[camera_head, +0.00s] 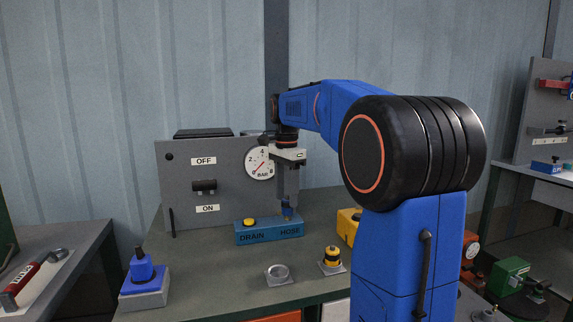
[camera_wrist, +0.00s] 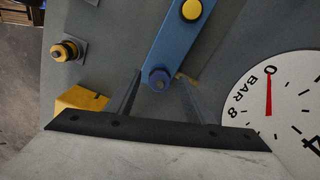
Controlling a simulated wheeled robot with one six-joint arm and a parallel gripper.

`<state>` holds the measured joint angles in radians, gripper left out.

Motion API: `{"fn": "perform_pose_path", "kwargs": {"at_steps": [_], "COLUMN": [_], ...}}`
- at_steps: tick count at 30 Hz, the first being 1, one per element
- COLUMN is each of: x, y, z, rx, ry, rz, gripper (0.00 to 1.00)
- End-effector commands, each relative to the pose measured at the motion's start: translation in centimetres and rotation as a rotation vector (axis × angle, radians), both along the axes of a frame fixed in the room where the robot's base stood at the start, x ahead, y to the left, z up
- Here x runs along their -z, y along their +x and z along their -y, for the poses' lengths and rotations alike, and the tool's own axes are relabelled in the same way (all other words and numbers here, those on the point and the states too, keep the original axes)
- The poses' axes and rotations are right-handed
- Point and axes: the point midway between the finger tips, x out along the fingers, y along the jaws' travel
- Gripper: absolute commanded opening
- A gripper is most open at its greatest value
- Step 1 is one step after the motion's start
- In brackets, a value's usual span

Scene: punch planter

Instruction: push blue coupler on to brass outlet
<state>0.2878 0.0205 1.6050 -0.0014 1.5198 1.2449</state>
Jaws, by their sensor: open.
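The blue coupler (camera_head: 287,211) stands at the HOSE end of a blue block (camera_head: 268,234) marked DRAIN and HOSE. In the wrist view the coupler (camera_wrist: 158,77) has a faceted rim and a round middle. My gripper (camera_head: 288,203) points down over it. The two fingers are apart, one on each side of the coupler in the wrist view; I cannot tell whether they touch it. The brass outlet (camera_head: 332,256), with a dark ring and yellow parts, stands on a small plate nearer the front of the bench. It also shows at the upper left of the wrist view (camera_wrist: 65,50).
A grey panel (camera_head: 215,163) with OFF and ON labels and a pressure gauge (camera_head: 260,164) stands behind. A yellow knob (camera_head: 249,222) is at the DRAIN end. A round metal fitting (camera_head: 278,272) and a blue part on a grey block (camera_head: 142,270) stand in front.

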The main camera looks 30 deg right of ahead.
Motion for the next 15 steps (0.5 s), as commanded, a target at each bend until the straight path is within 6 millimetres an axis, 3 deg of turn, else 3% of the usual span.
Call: {"fn": "perform_pose_path", "kwargs": {"at_steps": [15], "x": [-10.2], "y": [0.1], "z": [0.0], "rx": [0.0], "ry": [-0.001], "rz": [0.004], "gripper": [0.48]}}
